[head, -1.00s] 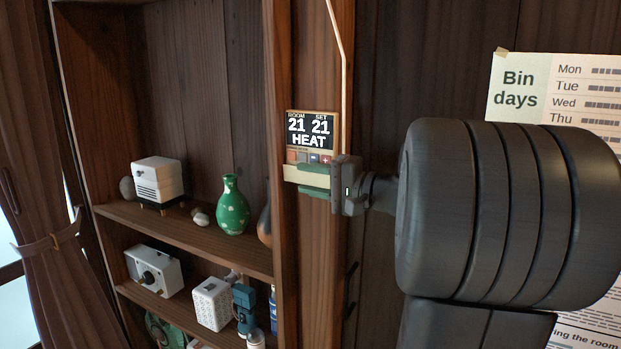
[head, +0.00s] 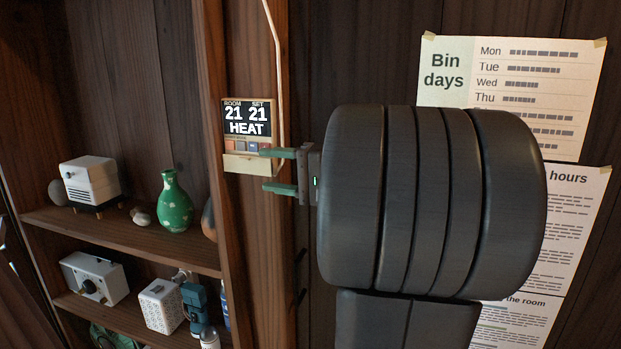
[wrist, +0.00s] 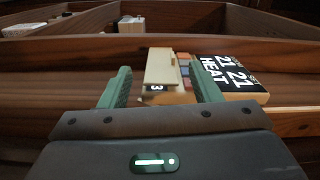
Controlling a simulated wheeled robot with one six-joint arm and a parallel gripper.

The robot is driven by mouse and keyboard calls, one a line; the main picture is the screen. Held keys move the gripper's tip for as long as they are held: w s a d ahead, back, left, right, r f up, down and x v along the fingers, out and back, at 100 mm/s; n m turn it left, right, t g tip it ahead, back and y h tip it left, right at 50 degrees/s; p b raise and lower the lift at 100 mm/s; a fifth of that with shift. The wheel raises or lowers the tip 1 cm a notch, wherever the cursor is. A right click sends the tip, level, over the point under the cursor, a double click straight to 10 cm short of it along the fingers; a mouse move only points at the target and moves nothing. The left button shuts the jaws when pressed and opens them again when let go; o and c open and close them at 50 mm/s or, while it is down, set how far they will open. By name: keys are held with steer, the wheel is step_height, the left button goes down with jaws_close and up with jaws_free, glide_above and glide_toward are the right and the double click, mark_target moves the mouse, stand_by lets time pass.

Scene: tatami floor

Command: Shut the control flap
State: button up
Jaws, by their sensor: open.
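The control unit (head: 248,121) is a small box on a wooden post, its dark display reading ROOM 21, SET 21, HEAT. Its cream flap (head: 240,164) hangs open below a row of small coloured buttons (head: 241,146), which are uncovered. In the wrist view the flap (wrist: 160,66) stands out from the unit, with the buttons (wrist: 184,70) beside it. My gripper (head: 264,170) is open and empty, with green fingers pointing left. The upper finger overlaps the right end of the button row; the lower one is below the flap. I cannot tell whether either touches.
A pale cable (head: 277,60) runs down to the unit's right side. Left of the post, a wooden shelf (head: 130,236) holds a green vase (head: 174,203), a white box-shaped device (head: 90,180) and other small items. Paper notices (head: 510,75) hang on the wall at right.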

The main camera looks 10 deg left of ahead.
mark_target(252, 168)
steer(key=d, duration=0.8)
steer(key=shift+s+d+b, duration=0.3)
steer(key=shift+s+b, duration=0.05)
steer(key=shift+b, duration=0.1)
steer(key=shift+a, duration=0.2)
steer(key=a, duration=0.4)
steer(key=a+p, duration=0.1)
steer(key=a, duration=0.4)
steer(key=w+a+p, duration=0.1)
steer(key=a, duration=0.3)
steer(key=shift+a, duration=0.3)
steer(key=shift+d, duration=0.2)
